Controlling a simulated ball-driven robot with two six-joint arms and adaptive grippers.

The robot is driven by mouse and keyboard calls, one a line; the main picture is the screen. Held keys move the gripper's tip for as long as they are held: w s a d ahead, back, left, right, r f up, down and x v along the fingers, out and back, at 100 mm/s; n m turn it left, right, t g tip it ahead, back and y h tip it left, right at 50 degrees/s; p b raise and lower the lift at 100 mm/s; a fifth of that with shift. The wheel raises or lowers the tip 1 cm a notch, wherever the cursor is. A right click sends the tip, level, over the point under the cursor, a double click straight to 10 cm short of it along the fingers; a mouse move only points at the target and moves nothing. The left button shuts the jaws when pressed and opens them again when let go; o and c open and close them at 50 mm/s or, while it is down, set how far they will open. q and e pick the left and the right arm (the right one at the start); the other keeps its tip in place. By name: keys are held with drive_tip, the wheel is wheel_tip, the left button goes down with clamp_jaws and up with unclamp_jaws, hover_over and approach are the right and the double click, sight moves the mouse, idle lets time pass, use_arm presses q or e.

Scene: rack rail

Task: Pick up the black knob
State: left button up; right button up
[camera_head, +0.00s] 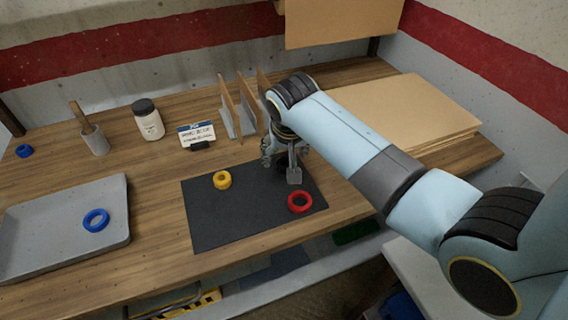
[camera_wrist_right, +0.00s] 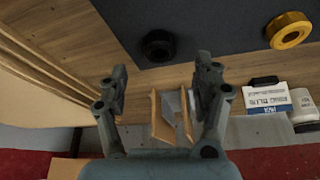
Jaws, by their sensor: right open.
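The black knob (camera_wrist_right: 158,46) is a round dark piece on the dark mat (camera_wrist_right: 215,22), close to the mat's edge in the right wrist view. In the head view it is mostly hidden behind my right gripper (camera_head: 281,168), which points down over the back right part of the mat (camera_head: 220,222). In the wrist view the right gripper (camera_wrist_right: 160,78) has its two fingers wide apart with nothing between them. The knob lies ahead of the gap between the fingertips, apart from them. My left gripper is not in view.
A yellow ring (camera_head: 222,180) and a red ring (camera_head: 300,202) lie on the mat. A wooden divider rack (camera_head: 230,105), a label stand (camera_head: 197,136) and a jar (camera_head: 148,120) stand behind. A grey tray (camera_head: 50,215) with a blue ring (camera_head: 96,220) is left.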

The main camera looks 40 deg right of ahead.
sight(284, 162)
drive_tip(key=x, duration=0.4)
drive_tip(key=shift+s+a+f, duration=0.1)
drive_tip(key=shift+s, duration=0.05)
drive_tip(key=c, duration=0.6)
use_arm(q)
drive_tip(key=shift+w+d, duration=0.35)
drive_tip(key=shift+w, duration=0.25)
use_arm(e)
drive_tip(key=c, duration=0.7)
